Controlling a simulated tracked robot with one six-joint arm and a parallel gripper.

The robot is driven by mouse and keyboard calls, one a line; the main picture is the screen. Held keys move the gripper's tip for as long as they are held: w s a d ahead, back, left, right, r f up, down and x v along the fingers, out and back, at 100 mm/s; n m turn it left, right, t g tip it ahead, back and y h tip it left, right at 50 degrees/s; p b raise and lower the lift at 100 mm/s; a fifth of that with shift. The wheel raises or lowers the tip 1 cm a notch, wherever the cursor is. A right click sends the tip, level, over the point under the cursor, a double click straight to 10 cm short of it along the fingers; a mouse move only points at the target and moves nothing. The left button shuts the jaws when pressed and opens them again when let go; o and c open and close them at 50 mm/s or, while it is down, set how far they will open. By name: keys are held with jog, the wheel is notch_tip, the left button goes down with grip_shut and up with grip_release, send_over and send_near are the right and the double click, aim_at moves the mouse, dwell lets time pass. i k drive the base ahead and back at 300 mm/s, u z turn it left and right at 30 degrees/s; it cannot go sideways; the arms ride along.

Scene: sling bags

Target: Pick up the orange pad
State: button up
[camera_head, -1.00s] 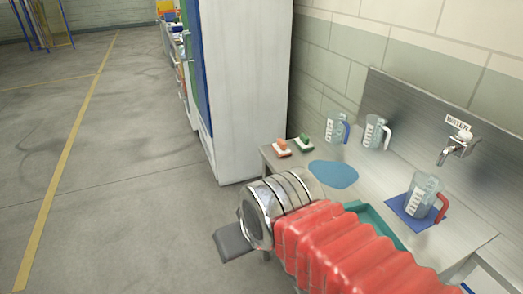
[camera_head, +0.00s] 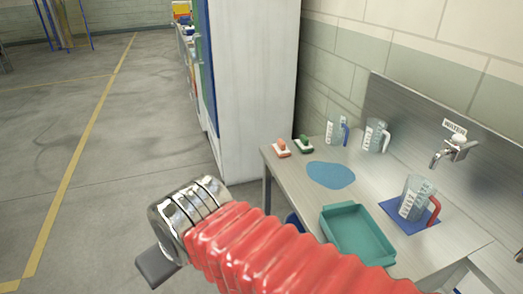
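The orange pad (camera_head: 281,146) is a small orange block on a white base. It sits at the far left corner of the metal bench, just left of a similar green pad (camera_head: 303,144). My arm, in a red ribbed sleeve with metal rings, reaches in from the bottom right. My gripper (camera_head: 157,266) shows as a dark grey piece at the arm's end, over the floor left of the bench and well apart from the pad. Its fingers cannot be made out.
The metal bench (camera_head: 297,178) holds a blue puddle-shaped patch (camera_head: 331,175), a teal tray (camera_head: 357,233), and jugs with a blue handle (camera_head: 337,131), a white handle (camera_head: 375,136) and a red handle (camera_head: 416,198). A tall white cabinet (camera_head: 258,90) stands behind. Open floor lies left.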

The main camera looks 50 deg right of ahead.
aim_at(280, 148)
jog(key=u, duration=0.75)
jog(key=i, duration=1)
jog(key=z, duration=2.35)
